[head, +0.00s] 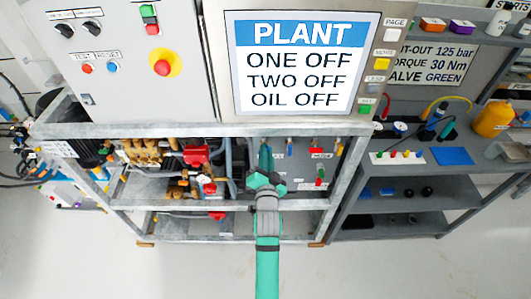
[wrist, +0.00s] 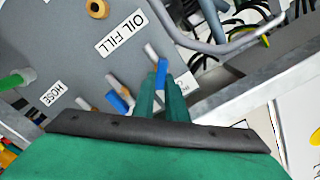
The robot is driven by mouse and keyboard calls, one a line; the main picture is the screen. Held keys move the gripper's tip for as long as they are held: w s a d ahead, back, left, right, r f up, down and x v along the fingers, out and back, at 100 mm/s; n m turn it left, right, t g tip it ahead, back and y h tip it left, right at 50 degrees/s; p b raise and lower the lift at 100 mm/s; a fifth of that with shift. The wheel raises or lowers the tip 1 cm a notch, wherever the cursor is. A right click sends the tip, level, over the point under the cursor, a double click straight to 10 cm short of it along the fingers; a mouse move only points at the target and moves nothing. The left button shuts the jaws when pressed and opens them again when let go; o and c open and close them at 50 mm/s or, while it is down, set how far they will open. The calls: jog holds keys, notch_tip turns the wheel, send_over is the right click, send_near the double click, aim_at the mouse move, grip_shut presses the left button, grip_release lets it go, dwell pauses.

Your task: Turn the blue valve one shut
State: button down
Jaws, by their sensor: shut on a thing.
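In the wrist view, a blue valve handle (wrist: 161,72) on a pale stem stands out from the grey panel. My gripper (wrist: 162,92) is shut on this handle, with its green fingers on either side. A second blue handle (wrist: 118,102) is to the left, apart from the fingers. A white label (wrist: 186,84) by the fingers is partly hidden, so I cannot read which valve this is. In the head view, my gripper (head: 265,152) reaches into the pump frame, and my arm hides the held handle.
The metal frame (head: 215,130) surrounds the panel. In the wrist view, the "OIL FILL" label (wrist: 121,33), "HOSE" label (wrist: 53,93) and a bent grey pipe (wrist: 225,42) are near the gripper. The head view's screen (head: 299,62) reads ONE OFF, TWO OFF, OIL OFF. Shelves (head: 420,190) stand right.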

jog(key=shift+d+f+m, duration=0.1)
jog(key=shift+f+m, duration=0.05)
jog(key=shift+m, duration=1.4)
jog(key=shift+d+f+m, duration=0.1)
jog(key=shift+f+m, duration=0.05)
jog(key=shift+m, duration=1.35)
jog(key=shift+f+m, duration=0.15)
jog(key=shift+m, duration=1.4)
jog(key=c, duration=1.8)
grip_release()
jog(key=s, duration=1.1)
jog(key=shift+w, duration=0.1)
